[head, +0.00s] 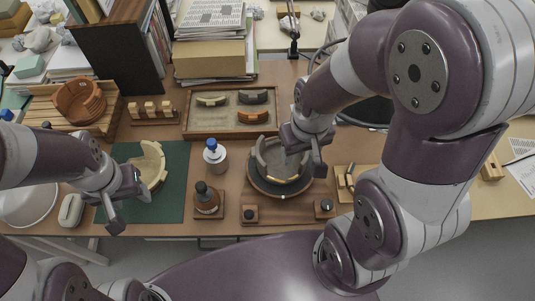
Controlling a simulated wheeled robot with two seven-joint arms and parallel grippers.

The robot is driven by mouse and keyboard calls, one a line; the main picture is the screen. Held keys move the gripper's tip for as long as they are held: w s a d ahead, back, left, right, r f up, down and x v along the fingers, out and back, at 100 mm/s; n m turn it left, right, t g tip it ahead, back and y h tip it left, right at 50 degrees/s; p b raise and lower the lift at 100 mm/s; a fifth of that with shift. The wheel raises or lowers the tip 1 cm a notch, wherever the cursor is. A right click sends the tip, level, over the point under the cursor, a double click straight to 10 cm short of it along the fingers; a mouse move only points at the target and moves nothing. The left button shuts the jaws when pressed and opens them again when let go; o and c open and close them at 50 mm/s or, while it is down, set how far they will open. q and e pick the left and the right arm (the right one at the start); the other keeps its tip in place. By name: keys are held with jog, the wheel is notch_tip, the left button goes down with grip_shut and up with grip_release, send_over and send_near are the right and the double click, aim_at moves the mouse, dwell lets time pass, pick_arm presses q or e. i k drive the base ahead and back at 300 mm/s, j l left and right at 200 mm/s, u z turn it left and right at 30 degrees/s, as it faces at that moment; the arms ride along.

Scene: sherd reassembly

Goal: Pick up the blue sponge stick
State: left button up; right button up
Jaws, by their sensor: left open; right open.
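I cannot clearly make out a blue sponge stick in the head view. A small wooden holder (345,181) with slim pieces on it stands at the right, partly hidden by my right arm; their colours are too small to tell. My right gripper (308,154) is open and empty, over the right side of a grey partial bowl (275,160) on a dark round stand (263,188). My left gripper (124,208) is open and empty, over the front left of the green mat (172,205), near a cream curved sherd (152,163).
A blue-capped bottle (215,155) and a dark-capped brown bottle (207,199) stand mid-table. A tray (213,126) of several sherds lies behind. A white bowl (25,208) is far left.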

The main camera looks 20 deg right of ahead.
aim_at(214, 152)
jog(key=i+j+z, duration=0.15)
jog(key=j, duration=1)
jog(key=j+z, duration=0.15)
jog(key=j, duration=1)
